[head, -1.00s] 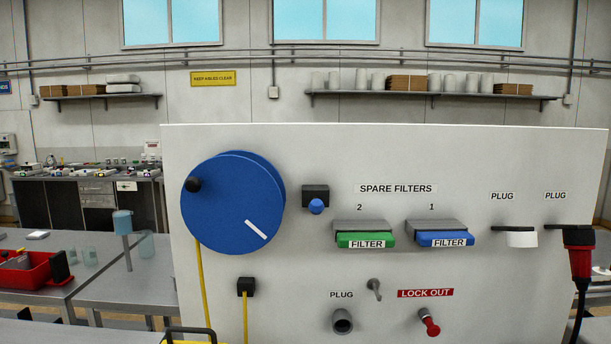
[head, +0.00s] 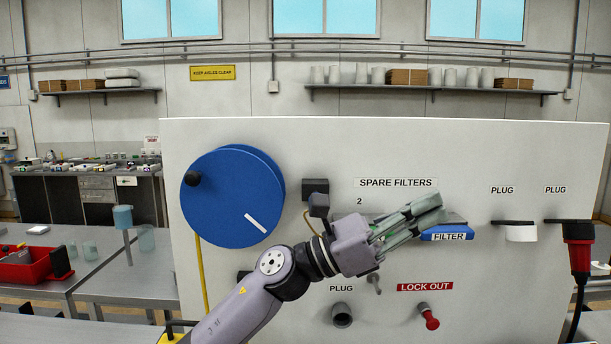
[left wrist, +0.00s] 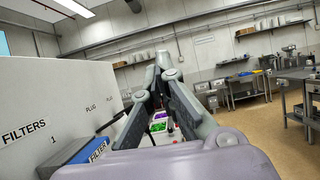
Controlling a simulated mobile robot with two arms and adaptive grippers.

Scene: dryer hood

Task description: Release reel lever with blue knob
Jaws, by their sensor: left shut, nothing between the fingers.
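The blue reel (head: 225,200), with a black handle and a white mark, is at the left of the white panel. The black mount (head: 315,186) of the reel lever is to its right; my left wrist covers the spot below it, so the blue knob is hidden. My left gripper (head: 438,205) is shut and empty in front of the panel, its fingers pointing right past the lever toward the blue filter. In the left wrist view the shut fingers (left wrist: 163,62) meet, with nothing between them. My right gripper is not in view.
The blue filter (head: 448,234) is partly behind my left fingers, and the green filter is hidden. A grey toggle, a plug socket (head: 342,314) and the red lock-out knob (head: 431,322) sit below. A red plug with cable (head: 579,250) hangs at the right.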

